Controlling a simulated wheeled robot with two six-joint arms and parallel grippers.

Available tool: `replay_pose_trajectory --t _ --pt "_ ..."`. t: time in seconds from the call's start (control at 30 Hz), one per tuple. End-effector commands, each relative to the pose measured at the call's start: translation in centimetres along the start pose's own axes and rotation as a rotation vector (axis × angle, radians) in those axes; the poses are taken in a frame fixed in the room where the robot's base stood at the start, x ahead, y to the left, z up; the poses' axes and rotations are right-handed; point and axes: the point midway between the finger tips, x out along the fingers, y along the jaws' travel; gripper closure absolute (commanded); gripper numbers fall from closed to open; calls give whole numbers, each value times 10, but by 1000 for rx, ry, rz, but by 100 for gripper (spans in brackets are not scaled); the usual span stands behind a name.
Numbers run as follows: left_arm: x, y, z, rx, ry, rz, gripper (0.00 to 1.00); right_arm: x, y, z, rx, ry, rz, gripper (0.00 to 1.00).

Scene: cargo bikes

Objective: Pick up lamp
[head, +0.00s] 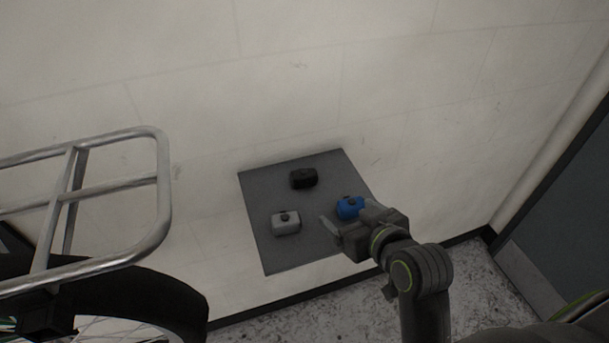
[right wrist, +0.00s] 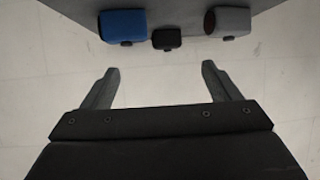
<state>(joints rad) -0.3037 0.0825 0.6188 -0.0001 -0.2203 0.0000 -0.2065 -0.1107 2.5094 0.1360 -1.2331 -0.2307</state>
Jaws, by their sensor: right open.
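Three small lamps rest on a grey square shelf (head: 262,198) at the wall. A black lamp (head: 304,178) is at the back, a light grey lamp (head: 286,224) at the front left, and a blue lamp (head: 350,207) at the right. My right gripper (head: 331,222) is open and empty near the blue lamp in the head view. In the right wrist view, the blue lamp (right wrist: 123,25), black lamp (right wrist: 167,39) and grey lamp (right wrist: 233,20) show beyond the open fingers (right wrist: 160,68), apart from them. My left gripper is not in view.
A metal bike rack (head: 160,190) with a black-fendered wheel (head: 150,290) stands at the left. A pale wall (head: 420,80) is behind the shelf. A dark door or panel (head: 570,210) is at the right. Speckled floor (head: 290,318) shows below.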

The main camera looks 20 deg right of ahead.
Motion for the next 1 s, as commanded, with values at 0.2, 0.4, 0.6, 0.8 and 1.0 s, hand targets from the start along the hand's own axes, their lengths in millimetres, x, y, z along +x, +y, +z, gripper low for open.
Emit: replay_pose_trajectory --t 0.2,0.4,0.6,0.8,1.0 --pt "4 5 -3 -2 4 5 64 18 -7 -25 -5 82 -17 17" --pt "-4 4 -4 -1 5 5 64 50 -7 -30 -6 77 -15 17" --pt "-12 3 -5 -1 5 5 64 80 -8 -32 -6 76 -16 17" --pt "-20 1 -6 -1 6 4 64 107 -8 -34 -5 77 -15 17" --pt "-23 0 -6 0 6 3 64 122 -8 -34 -5 77 -14 17"
